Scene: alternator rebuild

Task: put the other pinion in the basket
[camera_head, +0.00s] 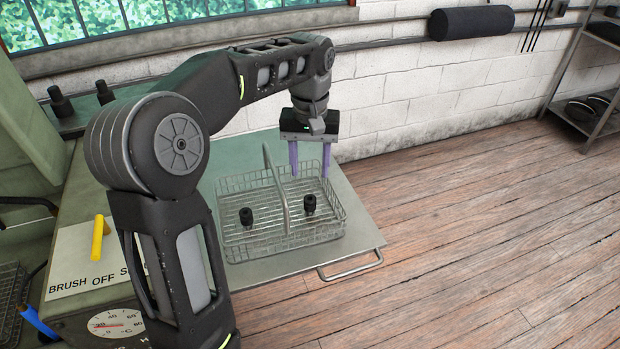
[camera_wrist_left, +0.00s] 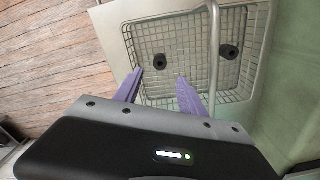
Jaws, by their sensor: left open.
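The wire basket (camera_head: 260,241) stands on a metal shelf, with a handle arching over its middle. Two black pinions stand in it on the mesh floor, one left of the handle (camera_head: 246,216) and one right of it (camera_head: 309,204). The left wrist view also shows the basket (camera_wrist_left: 185,97) with one pinion (camera_wrist_left: 159,61) near the fingers and the other pinion (camera_wrist_left: 229,52) beyond the handle. My left gripper (camera_head: 309,174) is open and empty, with purple fingers pointing down above the basket's back right side. My right gripper is not in view.
The metal shelf (camera_head: 352,222) has a bar handle (camera_head: 350,265) at its front edge. Dark fittings (camera_head: 60,101) stand on the green ledge at the back left. A yellow handle (camera_head: 98,237), a sign and a dial (camera_head: 117,323) are at the left. Wooden floor lies open on the right.

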